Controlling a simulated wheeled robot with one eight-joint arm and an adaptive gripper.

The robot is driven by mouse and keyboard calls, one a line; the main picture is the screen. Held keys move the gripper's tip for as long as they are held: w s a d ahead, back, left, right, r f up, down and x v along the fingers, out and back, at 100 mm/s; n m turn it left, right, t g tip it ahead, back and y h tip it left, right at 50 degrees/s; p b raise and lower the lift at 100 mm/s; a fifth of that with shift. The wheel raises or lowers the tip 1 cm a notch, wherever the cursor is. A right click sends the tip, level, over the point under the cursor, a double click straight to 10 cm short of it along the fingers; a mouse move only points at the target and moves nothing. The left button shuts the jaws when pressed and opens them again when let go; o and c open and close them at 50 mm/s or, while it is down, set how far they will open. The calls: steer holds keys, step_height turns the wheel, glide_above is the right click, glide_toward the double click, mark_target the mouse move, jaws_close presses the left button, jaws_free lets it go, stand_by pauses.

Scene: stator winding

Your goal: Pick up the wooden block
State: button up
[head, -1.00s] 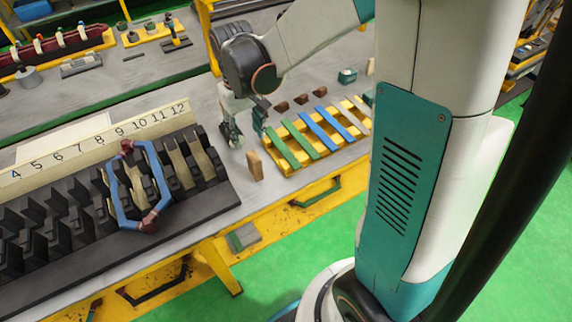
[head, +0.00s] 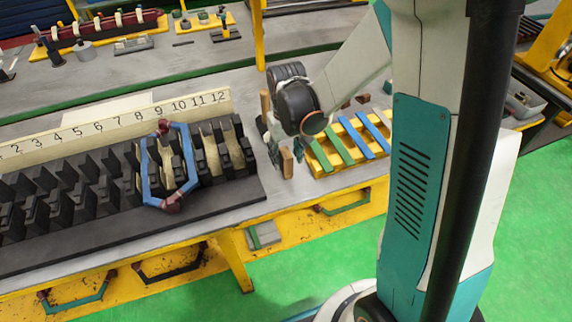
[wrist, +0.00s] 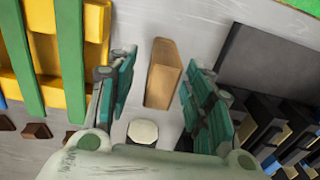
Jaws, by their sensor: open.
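The wooden block (head: 287,163) stands on the grey bench between the black slotted rack and the yellow strip tray. In the wrist view the wooden block (wrist: 163,75) lies between my two green-padded fingers, with gaps on both sides. My gripper (wrist: 163,82) is open and empty, its fingers on either side of the block. In the head view my gripper (head: 288,152) is at the block, partly hidden by my wrist. How far the fingertips are above the bench is hard to tell.
The yellow tray (head: 318,160) with green and blue strips is close on the right. The black rack (head: 225,195) with a blue hexagonal coil (head: 188,160) is close on the left. Small dark brown blocks (wrist: 37,131) lie beyond the tray.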

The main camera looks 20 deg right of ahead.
step_height(320, 180, down, 4)
steer(key=shift+r+b, duration=0.2)
steer(key=shift+b, duration=0.35)
steer(key=shift+r, duration=0.1)
jaws_close()
